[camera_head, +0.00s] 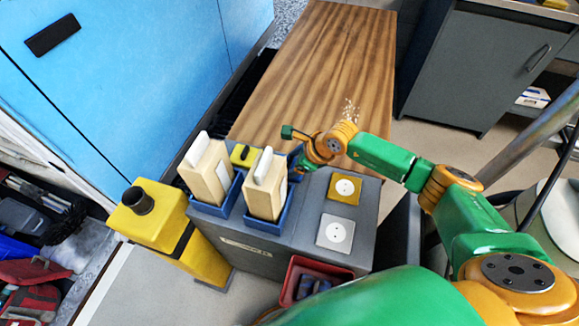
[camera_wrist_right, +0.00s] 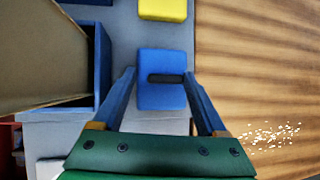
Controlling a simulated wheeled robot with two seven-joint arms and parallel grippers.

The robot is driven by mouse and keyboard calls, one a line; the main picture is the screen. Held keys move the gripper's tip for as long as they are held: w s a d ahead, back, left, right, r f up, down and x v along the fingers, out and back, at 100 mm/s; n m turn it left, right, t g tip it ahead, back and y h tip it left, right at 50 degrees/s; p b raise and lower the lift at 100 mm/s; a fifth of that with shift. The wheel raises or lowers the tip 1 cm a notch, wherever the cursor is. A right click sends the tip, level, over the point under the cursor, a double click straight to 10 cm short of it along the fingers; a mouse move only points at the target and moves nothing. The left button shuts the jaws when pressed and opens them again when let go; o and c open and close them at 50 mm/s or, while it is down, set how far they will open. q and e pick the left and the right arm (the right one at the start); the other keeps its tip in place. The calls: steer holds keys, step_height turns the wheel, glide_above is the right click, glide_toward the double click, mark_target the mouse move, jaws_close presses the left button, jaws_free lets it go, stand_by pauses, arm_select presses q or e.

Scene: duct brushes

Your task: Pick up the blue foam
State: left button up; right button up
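The blue foam (camera_wrist_right: 172,97), a small blue block with a dark slot in its top, lies on a grey surface in the right wrist view. My right gripper (camera_wrist_right: 159,73) is open, with one finger on each side of the block; I cannot tell whether either finger touches it. In the head view the right gripper (camera_head: 302,157) is at the back edge of the grey cart (camera_head: 302,215) and largely hides the blue block. My left gripper is not in view.
Two cream-coloured blocks (camera_head: 207,170) with white handles stand in blue holders beside the gripper. A yellow block (camera_head: 241,154) lies behind them; it also shows in the wrist view (camera_wrist_right: 163,8). A wooden table (camera_head: 318,60) with pale crumbs adjoins the cart. A red bin (camera_head: 291,283) is in front.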

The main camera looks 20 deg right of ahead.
steer(key=c, duration=0.6)
step_height(320, 180, up, 15)
steer(key=p, duration=0.3)
steer(key=shift+p, duration=0.3)
